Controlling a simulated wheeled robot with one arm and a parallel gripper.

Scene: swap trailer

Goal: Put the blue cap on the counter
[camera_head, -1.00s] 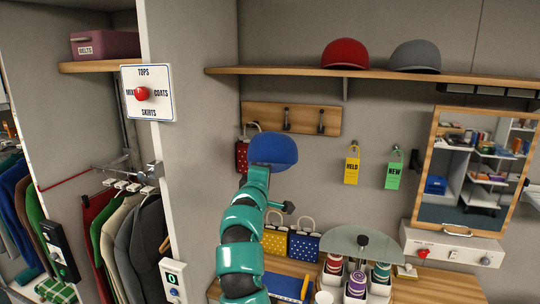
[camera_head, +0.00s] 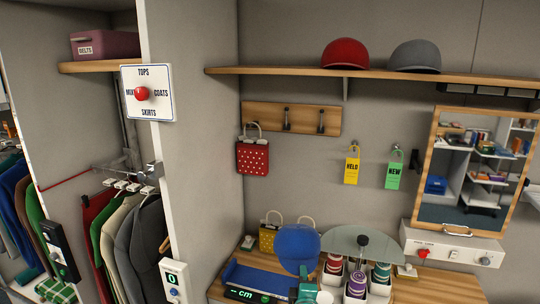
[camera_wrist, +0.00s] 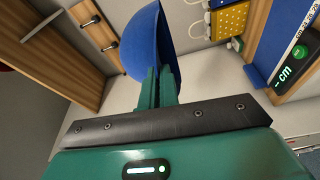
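The blue cap (camera_head: 298,246) is now low in the head view, in front of the handled bags and above the wooden counter (camera_head: 216,290). My gripper (camera_wrist: 158,86) is shut on the cap's edge in the wrist view, where the cap (camera_wrist: 146,42) stands tilted beyond the fingers. A gap between cap and counter cannot be judged clearly.
A blue measuring tray (camera_head: 262,279) lies left of the cap. A yellow bag (camera_head: 268,240) is behind. A red bag (camera_head: 252,158) hangs on the hook board (camera_head: 270,115).

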